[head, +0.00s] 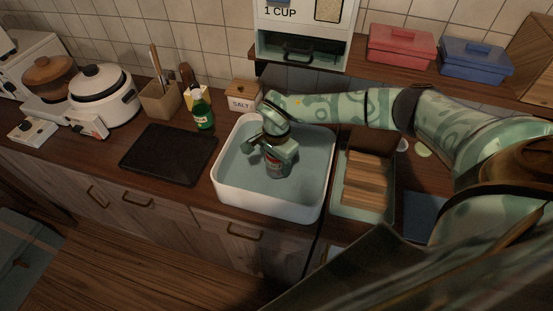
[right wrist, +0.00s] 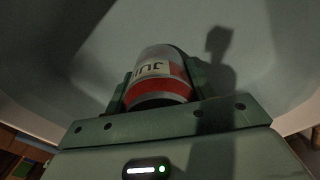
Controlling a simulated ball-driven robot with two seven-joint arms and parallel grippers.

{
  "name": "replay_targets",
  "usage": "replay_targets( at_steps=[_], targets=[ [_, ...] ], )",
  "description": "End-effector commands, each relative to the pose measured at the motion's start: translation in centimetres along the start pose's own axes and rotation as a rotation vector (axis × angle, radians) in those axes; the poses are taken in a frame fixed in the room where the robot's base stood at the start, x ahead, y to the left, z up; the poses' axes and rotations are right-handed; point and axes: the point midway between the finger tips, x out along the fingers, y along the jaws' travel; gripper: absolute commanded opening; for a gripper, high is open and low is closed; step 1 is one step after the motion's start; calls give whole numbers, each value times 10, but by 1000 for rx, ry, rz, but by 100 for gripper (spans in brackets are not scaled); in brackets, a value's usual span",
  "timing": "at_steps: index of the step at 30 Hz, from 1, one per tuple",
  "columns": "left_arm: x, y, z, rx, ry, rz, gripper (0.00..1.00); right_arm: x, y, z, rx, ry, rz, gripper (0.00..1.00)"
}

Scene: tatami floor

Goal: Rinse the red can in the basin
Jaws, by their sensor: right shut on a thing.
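The red can (head: 274,163) is inside the white basin (head: 270,201), low over the pale blue-green floor of the basin. My right gripper (head: 272,153) reaches down into the basin from above and is shut on the can. The right wrist view shows the can (right wrist: 157,83) between the fingers, with a red band and a pale label with dark letters. The can's lower part is hidden, and I cannot tell whether it touches the basin's bottom. My left gripper is not in view.
A black tray (head: 168,152) lies left of the basin. A green bottle (head: 203,112) and a salt box (head: 241,96) stand behind it. A wooden rack (head: 368,182) sits to the right. Red (head: 401,45) and blue (head: 475,60) boxes are on the shelf.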

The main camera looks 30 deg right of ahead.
Motion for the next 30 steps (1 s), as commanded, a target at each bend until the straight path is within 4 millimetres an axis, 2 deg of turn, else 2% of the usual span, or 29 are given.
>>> replay_targets(
  at_steps=[10, 21, 25, 30],
  targets=[
    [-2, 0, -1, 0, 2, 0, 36, -1, 2, -1, 0, 0, 1, 34],
    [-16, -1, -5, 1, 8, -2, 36, -1, 22, -11, -1, 0, -1, 34],
    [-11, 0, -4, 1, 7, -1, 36, 2, 16, -8, -1, 0, -1, 34],
    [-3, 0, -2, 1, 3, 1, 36, 2, -1, 0, -1, 0, -1, 34]
  ],
)
